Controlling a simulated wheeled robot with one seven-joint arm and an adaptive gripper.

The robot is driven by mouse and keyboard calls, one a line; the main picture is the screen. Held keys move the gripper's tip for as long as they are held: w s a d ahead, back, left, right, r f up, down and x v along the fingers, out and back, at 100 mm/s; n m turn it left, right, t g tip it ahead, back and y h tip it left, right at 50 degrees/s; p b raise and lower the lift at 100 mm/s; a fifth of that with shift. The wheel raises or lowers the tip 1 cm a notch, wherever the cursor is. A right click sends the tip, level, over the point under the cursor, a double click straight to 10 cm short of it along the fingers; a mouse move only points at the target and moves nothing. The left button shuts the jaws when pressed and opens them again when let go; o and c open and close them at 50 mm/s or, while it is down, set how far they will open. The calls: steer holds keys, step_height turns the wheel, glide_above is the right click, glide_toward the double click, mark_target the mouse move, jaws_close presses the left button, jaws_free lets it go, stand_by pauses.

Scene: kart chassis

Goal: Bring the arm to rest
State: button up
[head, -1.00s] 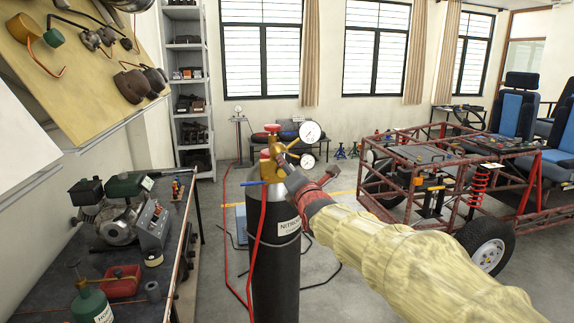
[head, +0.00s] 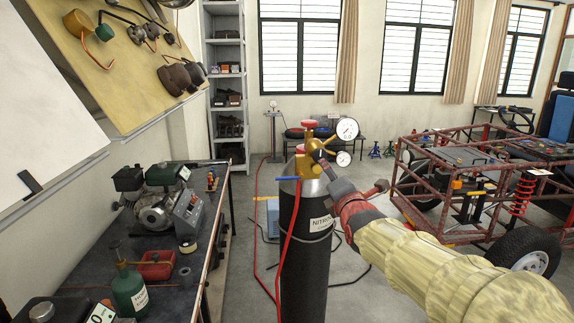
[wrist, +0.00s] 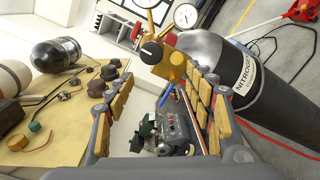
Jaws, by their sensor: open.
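My arm, in a yellow sleeve with a red wrist, reaches from the lower right in the head view. My gripper (head: 326,168) is small there and overlaps the brass valve (head: 309,165) of the black nitrogen cylinder (head: 306,250). In the wrist view my gripper (wrist: 158,88) has its yellow-padded fingers spread, with nothing held between them. The brass valve (wrist: 165,60) shows just beyond the fingertips, and the cylinder (wrist: 262,100) lies to the right, behind the right finger. I cannot tell whether a finger touches the valve.
A workbench (head: 85,255) with a small engine (head: 155,208) and a green bottle (head: 129,290) stands at the left. A red kart frame (head: 450,190) stands at the right. Red hose (head: 256,235) lies by the cylinder. Floor shows between bench and kart.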

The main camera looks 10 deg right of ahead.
steer(key=s+f+m+g, duration=0.4)
steer(key=s+f+m, duration=0.25)
steer(key=f, duration=0.25)
steer(key=s+f+m+g, duration=0.3)
steer(key=s+f+m, duration=0.35)
steer(key=f, duration=0.25)
steer(key=s+f+m+g, duration=0.1)
steer(key=s+m, duration=0.4)
steer(key=s, duration=0.9)
steer(key=s+f+m+g+p, duration=0.1)
steer(key=s+m, duration=0.5)
steer(key=s, duration=0.8)
steer(key=shift+f+g, duration=0.5)
steer(key=shift+g, duration=0.9)
steer(key=shift+a, duration=0.1)
